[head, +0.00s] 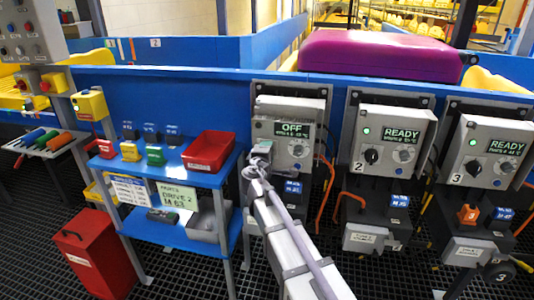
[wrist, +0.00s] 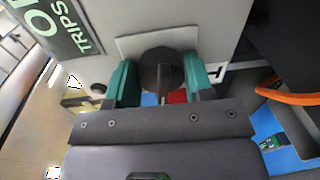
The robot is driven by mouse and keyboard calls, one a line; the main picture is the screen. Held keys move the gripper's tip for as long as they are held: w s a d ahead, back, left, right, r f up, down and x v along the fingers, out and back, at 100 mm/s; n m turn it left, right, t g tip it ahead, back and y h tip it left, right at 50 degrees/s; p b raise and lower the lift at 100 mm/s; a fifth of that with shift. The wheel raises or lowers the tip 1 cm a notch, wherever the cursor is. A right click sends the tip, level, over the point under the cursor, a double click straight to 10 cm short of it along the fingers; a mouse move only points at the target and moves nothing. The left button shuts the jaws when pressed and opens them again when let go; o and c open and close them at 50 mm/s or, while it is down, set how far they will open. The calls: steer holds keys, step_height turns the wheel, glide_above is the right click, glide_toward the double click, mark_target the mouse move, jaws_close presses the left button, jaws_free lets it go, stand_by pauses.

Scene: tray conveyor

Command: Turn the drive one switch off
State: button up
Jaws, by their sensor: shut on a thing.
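The drive one box (head: 318,104) is the leftmost of the grey drive boxes on the blue wall. Its display (head: 293,129) reads OFF. My gripper (head: 262,150) is at the lower left of this box and hides the switch in the head view. In the wrist view the dark round switch knob (wrist: 160,62) sits on a pale plate between my two teal fingers. My gripper is shut on this knob. The knob's exact turn is hard to read.
The drive two box (head: 402,112) and the drive three box (head: 504,135) stand to the right, both reading READY. A blue table (head: 190,172) with a red bin (head: 208,150) stands left. A magenta case (head: 380,55) lies behind the wall. Orange cables hang between boxes.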

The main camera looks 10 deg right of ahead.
steer(key=shift+n, duration=0.8)
steer(key=shift+s, duration=0.1)
steer(key=o, duration=0.9)
steer(key=p+v, duration=0.1)
steer(key=v, duration=0.9)
steer(key=shift+s+a, duration=0.25)
steer(key=shift+s, duration=0.05)
